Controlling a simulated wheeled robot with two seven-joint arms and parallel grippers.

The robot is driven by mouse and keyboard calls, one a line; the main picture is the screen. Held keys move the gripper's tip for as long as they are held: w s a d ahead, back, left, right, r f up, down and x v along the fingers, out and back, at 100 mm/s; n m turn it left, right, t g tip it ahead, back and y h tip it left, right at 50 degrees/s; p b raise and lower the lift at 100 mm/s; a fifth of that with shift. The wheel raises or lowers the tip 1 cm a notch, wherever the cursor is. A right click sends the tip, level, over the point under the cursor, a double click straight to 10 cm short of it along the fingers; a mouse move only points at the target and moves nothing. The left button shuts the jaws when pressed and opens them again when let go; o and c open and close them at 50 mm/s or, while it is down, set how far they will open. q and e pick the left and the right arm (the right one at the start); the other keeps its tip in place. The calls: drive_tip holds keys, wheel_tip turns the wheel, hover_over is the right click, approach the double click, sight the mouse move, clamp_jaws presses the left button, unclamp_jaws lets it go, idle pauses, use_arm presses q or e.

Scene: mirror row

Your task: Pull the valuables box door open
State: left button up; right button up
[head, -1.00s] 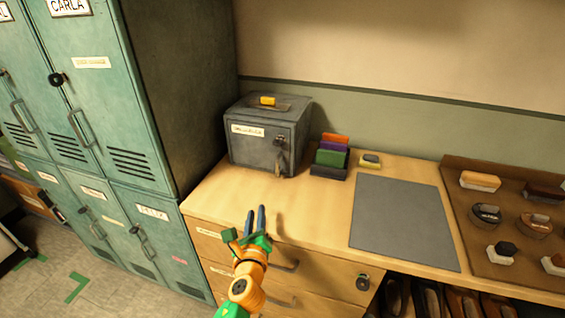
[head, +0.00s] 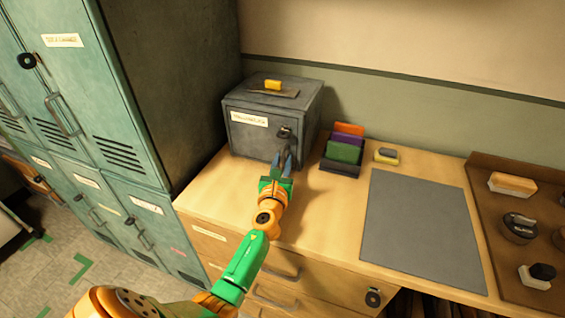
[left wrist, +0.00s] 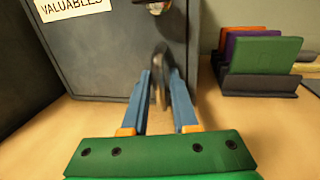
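The valuables box (head: 262,105) is a dark grey metal box at the back of the wooden counter. Its door (head: 250,140) looks shut and carries a white label, which reads VALUABLES in the left wrist view (left wrist: 75,8). A small lock (head: 284,132) sits at the door's upper right. My left gripper (head: 282,160) is at the right part of the door, below the lock. In the left wrist view its blue fingers stand apart on either side of a dark upright handle (left wrist: 159,78). Whether they touch it I cannot tell. My right gripper is not in view.
A rack with coloured cards (head: 343,150) stands close to the box's right. A grey mat (head: 422,230) and a brown tray (head: 490,190) with brushes lie further right. Tall green lockers (head: 150,70) stand left.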

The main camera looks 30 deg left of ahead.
use_arm(q)
drive_tip(key=shift+s, duration=0.1)
clamp_jaws()
idle(1.2)
